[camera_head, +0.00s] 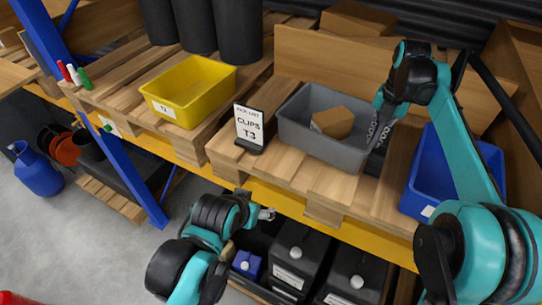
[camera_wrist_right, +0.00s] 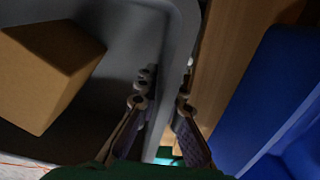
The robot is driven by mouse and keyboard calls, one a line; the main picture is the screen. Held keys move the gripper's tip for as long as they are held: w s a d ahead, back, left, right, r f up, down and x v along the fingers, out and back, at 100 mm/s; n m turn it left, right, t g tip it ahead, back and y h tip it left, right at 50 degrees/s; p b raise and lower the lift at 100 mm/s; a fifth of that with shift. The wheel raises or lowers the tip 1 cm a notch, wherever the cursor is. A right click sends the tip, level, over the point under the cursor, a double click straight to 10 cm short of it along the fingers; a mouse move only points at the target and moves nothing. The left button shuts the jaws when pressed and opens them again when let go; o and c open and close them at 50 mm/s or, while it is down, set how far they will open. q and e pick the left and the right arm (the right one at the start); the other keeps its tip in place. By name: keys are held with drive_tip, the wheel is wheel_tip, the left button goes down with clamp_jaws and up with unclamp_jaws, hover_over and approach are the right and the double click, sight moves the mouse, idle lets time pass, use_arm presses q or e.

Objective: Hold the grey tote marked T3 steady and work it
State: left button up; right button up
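The grey tote (camera_head: 296,136) stands on the wooden pallet deck, with a brown cardboard box (camera_head: 332,122) inside; a T3 marking on the tote itself is not visible. My right gripper (camera_head: 377,134) is at the tote's right wall. The box (camera_wrist_right: 45,75) lies left of the fingers. My left gripper (camera_head: 266,214) is in front of the shelf's yellow beam, away from the tote; its finger opening is unclear.
A yellow bin (camera_head: 190,92) marked T2 stands on the left. A blue bin (camera_head: 430,175) is close to the right of the tote, partly behind my right arm. Black cans (camera_head: 300,255) stand below the beam. A blue upright (camera_head: 120,160) rises on the left.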

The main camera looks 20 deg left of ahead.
drive_tip(key=shift+o, duration=1.2)
